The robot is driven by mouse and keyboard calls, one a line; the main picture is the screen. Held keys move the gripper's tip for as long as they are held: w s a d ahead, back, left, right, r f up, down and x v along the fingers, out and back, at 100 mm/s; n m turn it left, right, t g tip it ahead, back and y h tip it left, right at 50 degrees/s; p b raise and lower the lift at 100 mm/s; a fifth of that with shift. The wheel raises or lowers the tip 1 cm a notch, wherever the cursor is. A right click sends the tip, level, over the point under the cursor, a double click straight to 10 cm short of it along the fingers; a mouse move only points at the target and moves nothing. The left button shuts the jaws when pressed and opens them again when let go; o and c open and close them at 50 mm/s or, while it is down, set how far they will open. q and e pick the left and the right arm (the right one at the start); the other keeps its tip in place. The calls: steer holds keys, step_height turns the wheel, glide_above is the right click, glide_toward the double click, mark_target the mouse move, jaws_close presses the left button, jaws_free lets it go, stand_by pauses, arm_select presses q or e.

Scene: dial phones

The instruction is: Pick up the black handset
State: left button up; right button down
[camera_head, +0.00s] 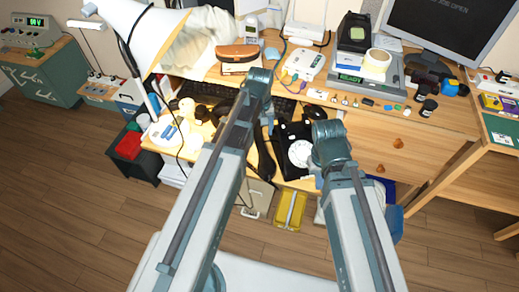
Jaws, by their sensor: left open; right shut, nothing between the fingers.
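A black dial phone (289,132) with a white dial (300,153) sits on the wooden desk, in the middle of the view, between my two arms. A long black shape (264,160), which looks like the handset, lies left of the phone beside my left arm, partly hidden by it. My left gripper (267,122) is over the desk close to this shape; its fingers are hard to make out, and I cannot tell whether they touch it. My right gripper (320,176) is at the phone's right side, largely hidden behind its own arm, with no object seen in it.
A white lamp (137,32) leans in from the left. A raised shelf (404,117) holds a scale (370,70), a white device (303,63) and several small items. A yellow tray (290,210) is below the desk's front edge.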

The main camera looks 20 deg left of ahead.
mark_target(259, 141)
arm_select(q)
steer(key=shift+s+f+b, duration=0.2)
steer(key=shift+f+b, duration=1.1)
steer(key=shift+b, duration=0.05)
steer(key=shift+s+f+b, duration=0.2)
steer(key=shift+f+b, duration=1.1)
steer(key=shift+r, duration=0.1)
jaws_close()
